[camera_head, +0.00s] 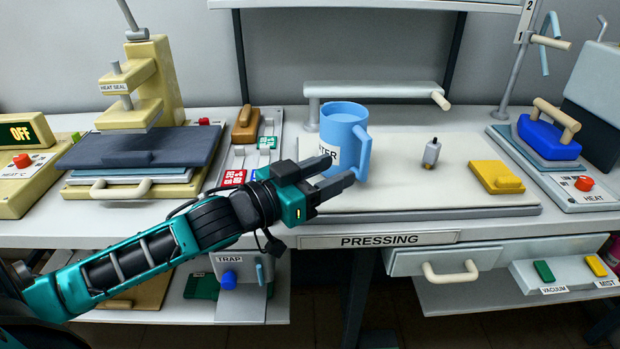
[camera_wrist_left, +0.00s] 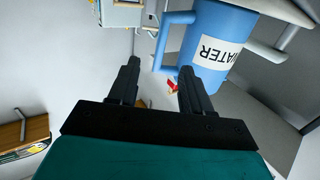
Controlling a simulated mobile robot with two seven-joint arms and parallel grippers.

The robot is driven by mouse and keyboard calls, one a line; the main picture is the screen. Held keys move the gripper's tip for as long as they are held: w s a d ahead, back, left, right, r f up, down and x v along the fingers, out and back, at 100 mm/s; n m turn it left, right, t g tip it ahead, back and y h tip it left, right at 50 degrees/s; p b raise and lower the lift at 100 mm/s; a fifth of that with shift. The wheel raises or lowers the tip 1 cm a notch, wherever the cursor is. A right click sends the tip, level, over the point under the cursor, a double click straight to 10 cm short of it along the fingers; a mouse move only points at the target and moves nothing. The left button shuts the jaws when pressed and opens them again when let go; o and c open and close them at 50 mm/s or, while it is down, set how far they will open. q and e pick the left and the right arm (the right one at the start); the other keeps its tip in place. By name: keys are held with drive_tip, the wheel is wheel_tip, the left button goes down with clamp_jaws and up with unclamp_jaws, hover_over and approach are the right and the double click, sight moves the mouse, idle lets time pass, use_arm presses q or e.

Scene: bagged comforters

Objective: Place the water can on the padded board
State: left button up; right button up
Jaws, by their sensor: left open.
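The blue water can (camera_head: 343,120) stands upright on the left part of the padded board (camera_head: 400,190), its handle on the right side. Its white label is partly hidden by my gripper in the head view. It also shows in the left wrist view (camera_wrist_left: 220,35), with the word WATER readable. My left gripper (camera_head: 338,172) is open in front of the can, at its lower part. In the left wrist view the open fingers (camera_wrist_left: 157,82) have nothing between them, and the can is beyond and beside the right-hand finger. I cannot tell whether a finger touches it. My right gripper is not in view.
A small grey bottle (camera_head: 431,153) and a yellow block (camera_head: 496,176) are on the board's right side. A blue iron (camera_head: 549,137) stands at the far right. A heat-seal press (camera_head: 140,145) is at the left. A raised narrow board (camera_head: 375,90) is behind the can.

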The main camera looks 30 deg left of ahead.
use_arm(q)
drive_tip(key=shift+v, duration=1.8)
